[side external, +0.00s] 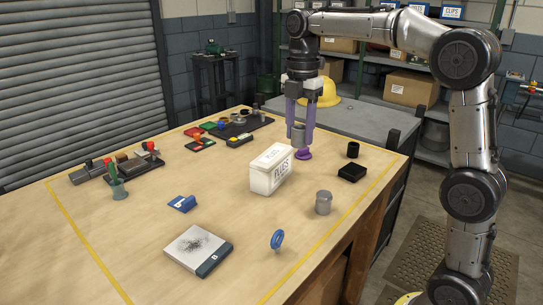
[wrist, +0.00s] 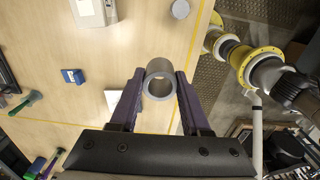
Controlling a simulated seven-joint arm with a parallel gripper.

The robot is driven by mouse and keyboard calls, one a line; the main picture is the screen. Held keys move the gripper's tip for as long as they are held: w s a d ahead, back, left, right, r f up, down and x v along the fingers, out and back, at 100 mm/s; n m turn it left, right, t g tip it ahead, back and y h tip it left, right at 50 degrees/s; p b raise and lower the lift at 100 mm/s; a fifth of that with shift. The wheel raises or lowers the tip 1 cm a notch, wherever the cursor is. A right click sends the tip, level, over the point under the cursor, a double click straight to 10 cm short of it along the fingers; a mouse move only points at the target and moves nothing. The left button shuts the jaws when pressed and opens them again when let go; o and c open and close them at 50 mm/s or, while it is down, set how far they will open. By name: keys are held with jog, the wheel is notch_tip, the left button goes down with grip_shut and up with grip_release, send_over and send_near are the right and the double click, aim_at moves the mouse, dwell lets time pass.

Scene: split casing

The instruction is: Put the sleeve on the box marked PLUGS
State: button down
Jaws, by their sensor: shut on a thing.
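The grey, hollow, round sleeve (side external: 299,136) is between the fingertips of my gripper (side external: 299,128), which is shut on it. In the wrist view the sleeve (wrist: 160,76) shows as an open ring between the two purple fingers. The white box marked PLUGS (side external: 264,178) stands on the table just left of and in front of the gripper in the side view. The sleeve is held above the table and is apart from the box.
A purple flanged piece (side external: 304,155) stands just below the sleeve in the side view.

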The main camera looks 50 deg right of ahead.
jog(key=shift+w+d+r+m, duration=0.1)
jog(key=shift+d+r+m, duration=0.05)
jog(key=shift+d, duration=0.3)
jog(key=shift+w+d+r+m, duration=0.1)
jog(key=shift+d+m, duration=0.05)
jog(key=shift+d, duration=0.3)
jog(key=w+d+f, duration=0.2)
jog(key=w+f, duration=0.2)
jog(key=w, duration=0.4)
send_over(267, 165)
jog(key=f, duration=0.4)
jog(key=shift+s+a+f, duration=0.15)
jog(key=shift+s+f, duration=0.2)
jog(key=shift+s, duration=0.05)
jog(key=shift+w+f, duration=0.2)
jog(key=shift+f, duration=0.8)
jog(key=shift+w+f, duration=0.15)
jog(key=shift+f, duration=0.8)
jog(key=shift+f, duration=0.15)
jog(key=shift+c, duration=1.8)
grip_release()
